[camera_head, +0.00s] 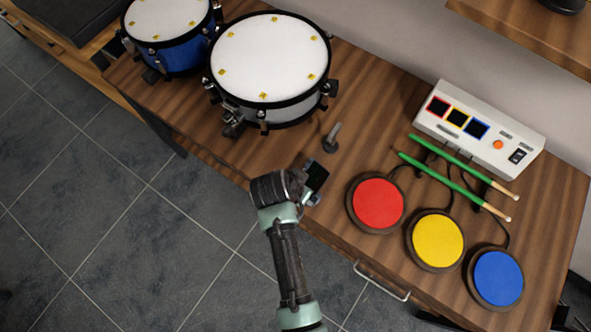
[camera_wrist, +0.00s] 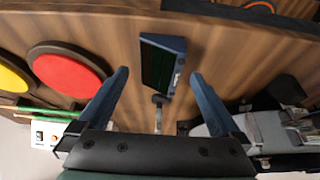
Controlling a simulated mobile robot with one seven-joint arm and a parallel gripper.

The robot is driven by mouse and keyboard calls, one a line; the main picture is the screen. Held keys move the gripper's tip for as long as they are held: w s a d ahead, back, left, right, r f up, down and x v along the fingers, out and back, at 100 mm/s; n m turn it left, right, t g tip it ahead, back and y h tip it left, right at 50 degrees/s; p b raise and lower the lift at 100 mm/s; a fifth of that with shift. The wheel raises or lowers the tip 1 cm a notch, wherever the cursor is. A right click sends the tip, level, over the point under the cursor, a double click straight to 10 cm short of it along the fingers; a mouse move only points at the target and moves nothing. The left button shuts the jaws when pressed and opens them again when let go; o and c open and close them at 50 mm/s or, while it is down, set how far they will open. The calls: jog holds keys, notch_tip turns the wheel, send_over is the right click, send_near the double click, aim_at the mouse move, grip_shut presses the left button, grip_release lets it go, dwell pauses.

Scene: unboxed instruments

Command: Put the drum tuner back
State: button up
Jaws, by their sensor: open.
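The drum tuner appears to be the small dark blue box with a dark screen, on the wooden table near its front edge. In the head view the tuner (camera_head: 317,176) is just beyond my gripper (camera_head: 304,186), which partly hides it. In the wrist view the tuner (camera_wrist: 157,62) lies between and ahead of the two blue fingers of my gripper (camera_wrist: 159,75), which are spread open. Bare wood shows between the tuner and each finger. A small grey upright stand or key (camera_head: 332,138) is behind the tuner; it also shows in the wrist view (camera_wrist: 158,108).
A white snare drum (camera_head: 270,55) and a blue drum (camera_head: 170,30) stand at the left. Red (camera_head: 378,203), yellow (camera_head: 437,240) and blue (camera_head: 498,277) pads, green drumsticks (camera_head: 455,165) and a white control box (camera_head: 480,125) occupy the right. Wood around the grey stand is clear.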

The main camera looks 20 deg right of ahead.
jog(key=v, duration=0.7)
jog(key=w+a+r+n+t, duration=0.15)
jog(key=w+r+t, duration=0.35)
jog(key=r, duration=0.6)
jog(key=w+r+n+t+y, duration=0.1)
jog(key=w+r+n+t, duration=0.15)
jog(key=w+r, duration=0.65)
jog(key=w+a+r+n+t, duration=0.1)
jog(key=w+r+t, duration=0.3)
jog(key=r, duration=0.9)
notch_tip(320, 180, up, 17)
jog(key=s+a+n+t, duration=0.2)
jog(key=t, duration=0.4)
jog(key=s+a+r+n+t+y, duration=0.1)
jog(key=s+r+t, duration=0.2)
jog(key=s+r, duration=0.3)
jog(key=s+a+r+n+t+y, duration=0.1)
jog(key=s+r+t, duration=0.3)
jog(key=r, duration=0.9)
jog(key=shift+s+a+r+n+y+p, duration=0.15)
jog(key=shift+s+a+n+y+p, duration=0.2)
jog(key=shift+s+n, duration=0.5)
jog(key=shift+s, duration=0.15)
